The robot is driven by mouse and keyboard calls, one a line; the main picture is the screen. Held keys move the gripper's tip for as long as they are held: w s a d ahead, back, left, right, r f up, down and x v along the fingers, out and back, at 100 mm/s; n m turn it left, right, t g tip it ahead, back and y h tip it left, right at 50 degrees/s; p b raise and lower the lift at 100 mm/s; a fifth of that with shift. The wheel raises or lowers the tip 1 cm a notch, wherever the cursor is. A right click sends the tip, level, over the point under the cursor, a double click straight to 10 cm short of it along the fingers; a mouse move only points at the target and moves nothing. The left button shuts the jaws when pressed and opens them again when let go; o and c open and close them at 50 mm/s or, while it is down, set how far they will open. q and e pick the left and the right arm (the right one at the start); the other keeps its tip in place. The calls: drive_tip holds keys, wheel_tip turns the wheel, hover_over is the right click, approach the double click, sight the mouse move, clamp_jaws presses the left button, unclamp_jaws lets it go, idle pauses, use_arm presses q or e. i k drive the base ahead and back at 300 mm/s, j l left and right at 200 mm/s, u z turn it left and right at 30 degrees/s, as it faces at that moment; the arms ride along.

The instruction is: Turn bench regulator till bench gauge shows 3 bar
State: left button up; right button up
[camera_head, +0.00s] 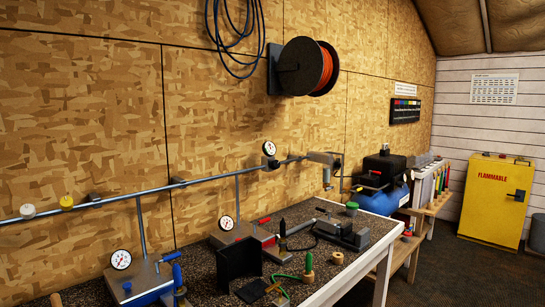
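Three round white gauges show. A second gauge (226,222) stands on a grey box with red parts further back. A third gauge (269,148) is on the wall pipe above the bench. Their needles are too small to read. I cannot tell which is the bench gauge. Neither gripper is in view.
The dark speckled bench (330,272) holds a black upright bracket (240,262), a vise (342,233), a green-lidded jar (352,209) and several hand tools. A hose reel (304,67) hangs above. A blue compressor (382,200) and yellow cabinet (494,197) stand beyond.

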sight(275, 165)
drive_tip(key=u, duration=0.45)
drive_tip(key=i+l+u, duration=0.25)
drive_tip(key=l, duration=0.15)
drive_tip(key=l+u, duration=0.2)
drive_tip(key=l, duration=0.15)
drive_tip(key=i+l+u, duration=0.25)
drive_tip(key=l, duration=0.2)
drive_tip(key=l+u, duration=0.25)
drive_tip(key=l, duration=0.2)
